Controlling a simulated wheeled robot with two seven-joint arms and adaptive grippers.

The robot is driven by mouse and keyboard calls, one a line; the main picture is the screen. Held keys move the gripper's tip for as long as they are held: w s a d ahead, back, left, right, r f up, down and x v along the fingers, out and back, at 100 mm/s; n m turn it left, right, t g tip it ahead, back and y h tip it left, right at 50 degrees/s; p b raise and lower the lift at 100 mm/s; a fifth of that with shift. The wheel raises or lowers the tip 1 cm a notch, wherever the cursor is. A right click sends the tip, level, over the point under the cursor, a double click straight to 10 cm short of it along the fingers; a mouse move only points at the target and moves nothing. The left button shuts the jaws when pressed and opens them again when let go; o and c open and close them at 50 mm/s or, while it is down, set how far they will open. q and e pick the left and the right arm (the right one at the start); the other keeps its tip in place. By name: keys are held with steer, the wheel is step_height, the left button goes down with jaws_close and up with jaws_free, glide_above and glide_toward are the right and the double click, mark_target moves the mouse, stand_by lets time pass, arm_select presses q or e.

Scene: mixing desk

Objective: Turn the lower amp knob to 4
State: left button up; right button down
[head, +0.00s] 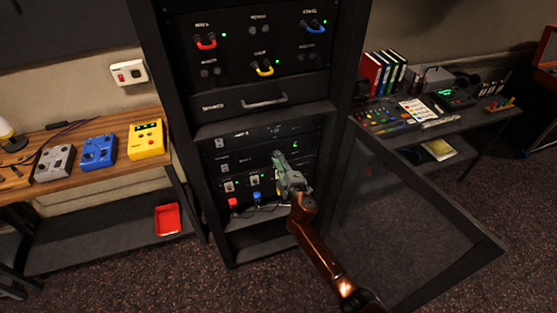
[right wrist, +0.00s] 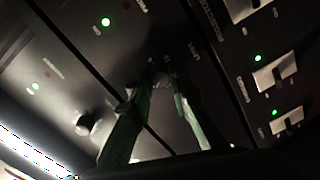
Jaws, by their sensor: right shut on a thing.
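The rack (head: 163,110) stands in the middle of the head view, with dark amp panels (head: 232,152) low inside it. My right gripper (head: 277,156) reaches in from below, its fingertips at the panel. In the right wrist view its green fingers (right wrist: 160,85) close on a small knob (right wrist: 161,77), mostly hidden between the tips. I cannot read its setting. Another round pale knob (right wrist: 86,124) shows to the left of the fingers, apart from them. My left gripper is not in view.
A glass rack door (head: 420,215) stands open to the right of my right arm. Below the amp panels are switches and red and blue plugs (head: 257,196). Desks with pedals (head: 98,152) and a mixer (head: 385,115) flank the rack. Carpeted floor is clear in front.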

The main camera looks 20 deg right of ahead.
stand_by(0.3)
steer(key=c, duration=1.8)
jaws_free()
steer(key=s, duration=1.2)
steer(key=shift+d+r, duration=0.25)
steer(key=shift+d, duration=0.1)
steer(key=shift+f, duration=0.1)
